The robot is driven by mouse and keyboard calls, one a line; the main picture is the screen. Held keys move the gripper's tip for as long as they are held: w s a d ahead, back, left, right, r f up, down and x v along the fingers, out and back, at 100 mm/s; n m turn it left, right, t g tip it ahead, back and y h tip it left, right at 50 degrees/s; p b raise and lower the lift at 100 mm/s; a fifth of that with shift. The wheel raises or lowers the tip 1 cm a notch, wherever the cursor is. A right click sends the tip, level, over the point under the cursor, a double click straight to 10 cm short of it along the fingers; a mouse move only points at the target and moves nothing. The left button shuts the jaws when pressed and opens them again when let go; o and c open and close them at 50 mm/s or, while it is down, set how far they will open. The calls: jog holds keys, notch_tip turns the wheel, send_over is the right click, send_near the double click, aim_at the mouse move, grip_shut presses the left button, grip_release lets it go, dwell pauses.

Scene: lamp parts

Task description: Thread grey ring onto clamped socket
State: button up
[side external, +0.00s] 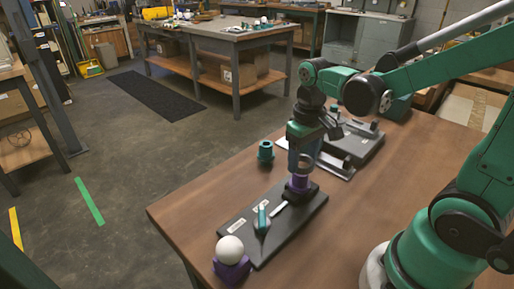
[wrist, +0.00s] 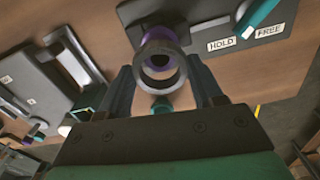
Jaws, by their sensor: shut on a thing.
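My gripper (side external: 301,168) points down over the dark clamp board (side external: 312,205) and is shut on the grey ring. In the wrist view the grey ring (wrist: 160,82) sits between the two fingers, its round opening facing the camera. The purple socket (side external: 299,184) stands upright at the far end of the clamp board, right under my gripper. In the wrist view the socket (wrist: 158,36) shows just behind the ring, roughly in line with it. I cannot tell whether ring and socket touch. The clamp lever has a teal handle (side external: 262,219); HOLD and FREE labels (wrist: 222,44) lie beside it.
A white bulb (side external: 230,248) on a purple base stands at the table's front edge. A teal flanged part (side external: 265,151) stands left of my gripper. A second dark board with metal fittings (side external: 357,146) lies behind. The table (side external: 200,197) is bare at the left.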

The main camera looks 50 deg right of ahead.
aim_at(301, 172)
jog(key=shift+f, duration=0.1)
dwell(0.3)
jog(key=shift+f, duration=1.2)
jog(key=shift+f, duration=0.65)
dwell(0.7)
grip_shut()
jog(key=shift+o, duration=2.2)
grip_release()
grip_shut()
jog(key=shift+f, duration=0.1)
